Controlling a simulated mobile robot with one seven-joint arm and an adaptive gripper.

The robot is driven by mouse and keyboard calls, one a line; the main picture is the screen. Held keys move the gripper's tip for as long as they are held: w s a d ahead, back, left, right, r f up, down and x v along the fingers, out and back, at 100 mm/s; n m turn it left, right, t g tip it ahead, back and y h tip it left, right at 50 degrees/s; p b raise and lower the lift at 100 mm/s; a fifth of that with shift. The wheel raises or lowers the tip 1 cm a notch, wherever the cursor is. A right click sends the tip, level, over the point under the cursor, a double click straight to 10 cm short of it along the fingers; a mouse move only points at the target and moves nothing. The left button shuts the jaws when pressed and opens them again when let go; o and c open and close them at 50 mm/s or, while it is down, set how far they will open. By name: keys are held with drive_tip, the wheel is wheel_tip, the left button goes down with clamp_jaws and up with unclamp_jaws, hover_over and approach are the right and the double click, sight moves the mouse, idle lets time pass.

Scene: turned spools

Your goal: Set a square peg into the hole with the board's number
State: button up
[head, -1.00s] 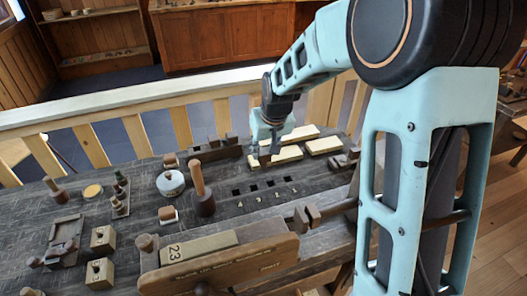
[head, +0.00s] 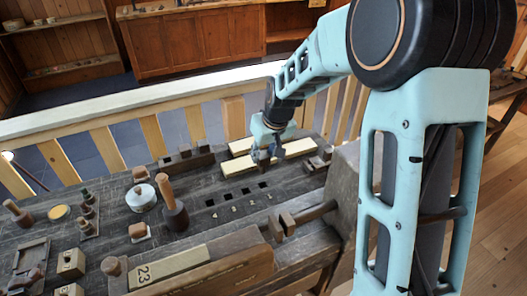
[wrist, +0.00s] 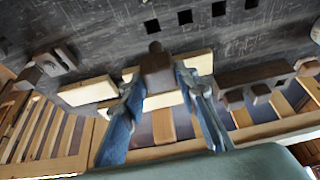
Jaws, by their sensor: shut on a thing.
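My gripper (wrist: 157,88) is shut on a dark brown square peg (wrist: 155,68), which stands out between the fingertips in the wrist view. In the head view my gripper (head: 264,160) is over the far side of the bench, beside the pale boards, and the peg is hard to make out. A row of several square holes (head: 228,196) lies nearer, with small pale marks in front that I cannot read. The holes (wrist: 185,17) also show at the top of the wrist view. A pale board (head: 165,270) clamped at the bench front bears what looks like 23.
A dark rack (head: 187,160) with several pegs stands left of my gripper. Pale boards (head: 285,150) lie under and behind it. A railing (head: 150,130) runs behind the bench.

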drive_tip(key=shift+f+b, duration=2.85)
drive_tip(key=shift+f, duration=1.85)
drive_tip(key=shift+f+b, duration=0.25)
drive_tip(key=shift+b, duration=0.05)
drive_tip(key=o, duration=1.6)
drive_tip(key=shift+r, duration=0.15)
drive_tip(key=shift+r+p, duration=2.6)
drive_tip(key=shift+r, duration=1.25)
